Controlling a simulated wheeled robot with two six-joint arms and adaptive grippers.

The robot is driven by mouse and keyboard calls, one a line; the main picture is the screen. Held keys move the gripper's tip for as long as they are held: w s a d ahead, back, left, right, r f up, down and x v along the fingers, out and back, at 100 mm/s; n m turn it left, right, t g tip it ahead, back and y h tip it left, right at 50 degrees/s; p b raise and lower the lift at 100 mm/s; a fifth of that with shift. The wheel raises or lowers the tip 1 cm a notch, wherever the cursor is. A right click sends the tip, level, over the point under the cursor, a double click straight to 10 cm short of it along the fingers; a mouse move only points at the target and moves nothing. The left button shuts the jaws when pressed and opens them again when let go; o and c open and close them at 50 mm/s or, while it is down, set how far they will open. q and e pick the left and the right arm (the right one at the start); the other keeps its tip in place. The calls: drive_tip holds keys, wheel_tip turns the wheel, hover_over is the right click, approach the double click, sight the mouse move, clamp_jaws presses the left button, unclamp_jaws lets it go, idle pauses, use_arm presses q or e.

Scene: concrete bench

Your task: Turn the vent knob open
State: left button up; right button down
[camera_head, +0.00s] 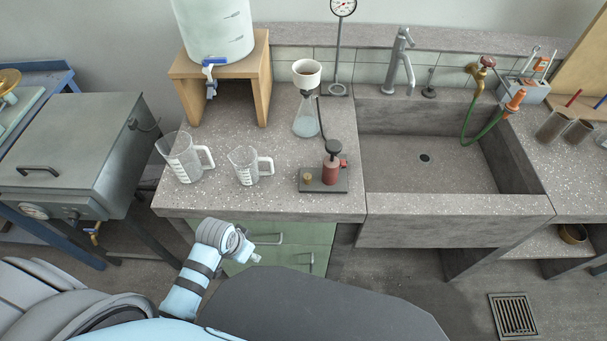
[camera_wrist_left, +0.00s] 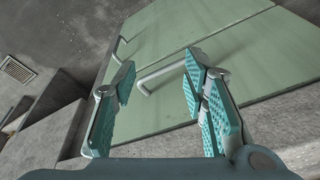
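A small red pump (camera_head: 331,170) with a black top stands on a dark base plate (camera_head: 335,186) near the bench's front edge. A small brass-coloured knob (camera_head: 308,177) sits at the left end of this plate; I cannot tell whether it is the vent knob or how it is set. My left gripper (camera_head: 254,258) is low in front of the bench, below the counter and well apart from the pump. In the left wrist view its teal-padded fingers (camera_wrist_left: 157,55) are spread and empty, facing green cabinet fronts. My right gripper is not in view.
Two measuring jugs (camera_head: 184,158) (camera_head: 245,166) stand left of the pump. A flask with funnel (camera_head: 306,115) and a gauge stand (camera_head: 338,90) are behind it. The sink (camera_head: 430,205) is to the right. Cabinet handles (camera_wrist_left: 158,75) lie near the left gripper.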

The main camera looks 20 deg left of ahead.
use_arm(q)
wheel_tip(320, 180, up, 5)
drive_tip(key=w+m, duration=0.1)
drive_tip(key=w, duration=0.1)
drive_tip(key=m+h, duration=0.2)
drive_tip(key=m, duration=0.3)
approach(307, 176)
drive_tip(key=s+a+f, duration=0.1)
drive_tip(key=s, duration=0.1)
drive_tip(key=s+a+f, duration=0.1)
drive_tip(key=a, duration=0.1)
drive_tip(key=s+a+f, duration=0.2)
drive_tip(key=shift+s, duration=0.35)
drive_tip(key=w+d+r+m+h, duration=0.2)
drive_tip(key=w+r+m, duration=0.3)
drive_tip(key=r, duration=0.4)
drive_tip(key=shift+n+g, duration=0.4)
drive_tip(key=b+x, duration=0.1)
drive_tip(key=x, duration=0.3)
drive_tip(key=b+x, duration=0.1)
drive_tip(key=x, duration=0.4)
drive_tip(key=b+x, duration=0.1)
drive_tip(key=x, duration=0.4)
drive_tip(key=shift+w+a+f, duration=0.15)
drive_tip(key=shift+w+a, duration=0.05)
drive_tip(key=shift+a, duration=0.15)
drive_tip(key=shift+c, duration=0.2)
clamp_jaws()
